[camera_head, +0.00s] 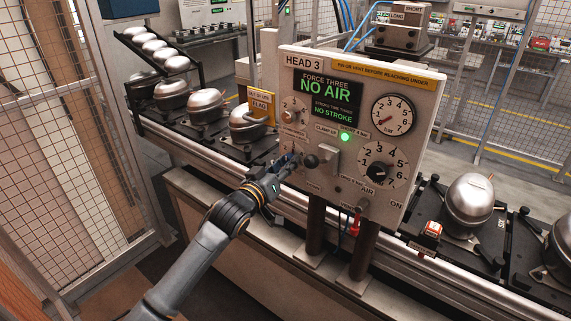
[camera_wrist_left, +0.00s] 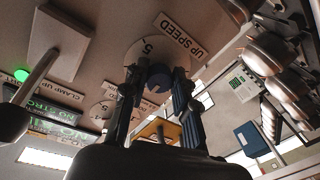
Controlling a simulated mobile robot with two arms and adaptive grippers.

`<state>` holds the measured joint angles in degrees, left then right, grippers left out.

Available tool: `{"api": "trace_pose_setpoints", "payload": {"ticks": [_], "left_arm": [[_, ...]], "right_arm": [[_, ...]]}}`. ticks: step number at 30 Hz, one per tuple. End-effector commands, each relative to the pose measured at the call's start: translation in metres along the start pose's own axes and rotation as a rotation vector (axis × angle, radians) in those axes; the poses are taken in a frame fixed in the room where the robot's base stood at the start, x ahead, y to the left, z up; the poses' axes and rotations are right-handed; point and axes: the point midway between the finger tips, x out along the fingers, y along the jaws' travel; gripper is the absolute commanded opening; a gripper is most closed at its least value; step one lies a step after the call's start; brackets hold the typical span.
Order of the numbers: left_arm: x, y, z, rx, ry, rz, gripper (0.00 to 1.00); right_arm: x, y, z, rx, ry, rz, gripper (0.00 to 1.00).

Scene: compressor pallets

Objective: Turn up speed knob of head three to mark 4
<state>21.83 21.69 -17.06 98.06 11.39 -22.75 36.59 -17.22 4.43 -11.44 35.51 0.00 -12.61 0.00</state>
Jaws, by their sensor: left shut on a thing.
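The head three panel (camera_head: 350,95) stands upright on two dark posts, with "HEAD 3" at its top left. My left gripper (camera_head: 288,162) reaches the panel's lower left side, and its fingers hide most of the knob there. In the left wrist view, upside down, the two fingers (camera_wrist_left: 158,85) are shut on the dark round speed knob (camera_wrist_left: 158,75). A white dial face with a "5" (camera_wrist_left: 147,48) shows behind it, beside an "UP SPEED" label (camera_wrist_left: 182,37). The knob's pointer cannot be read. My right gripper is not in view.
A black ball lever (camera_head: 311,160) sticks out close to the left gripper's right. Another small knob (camera_head: 289,115) sits above it. The panel also has a lit green lamp (camera_head: 345,137) and a large dial knob (camera_head: 376,170). Compressors (camera_head: 470,198) stand on the line at both sides.

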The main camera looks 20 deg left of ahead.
Motion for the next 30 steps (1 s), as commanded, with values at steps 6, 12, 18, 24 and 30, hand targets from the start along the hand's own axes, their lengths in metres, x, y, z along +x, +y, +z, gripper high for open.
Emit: {"api": "trace_pose_setpoints", "payload": {"ticks": [6,12,18,24,30], "left_arm": [[0.0001,-0.0009,0.0003,0.055,0.005,0.001,0.0],[0.0003,-0.0017,0.0,0.182,0.018,0.006,0.0],[0.0004,-0.0025,-0.0001,0.361,0.036,0.013,0.0],[0.0005,-0.0037,0.0001,0.552,0.054,0.02,0.0],[0.0006,-0.0045,-0.0002,0.73,0.072,0.027,0.0]], "right_arm": [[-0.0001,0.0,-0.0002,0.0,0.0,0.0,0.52],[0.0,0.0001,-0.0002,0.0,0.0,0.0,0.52],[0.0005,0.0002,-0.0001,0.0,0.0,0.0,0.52],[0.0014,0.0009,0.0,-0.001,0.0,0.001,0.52],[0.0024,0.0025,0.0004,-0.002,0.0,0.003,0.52]]}}
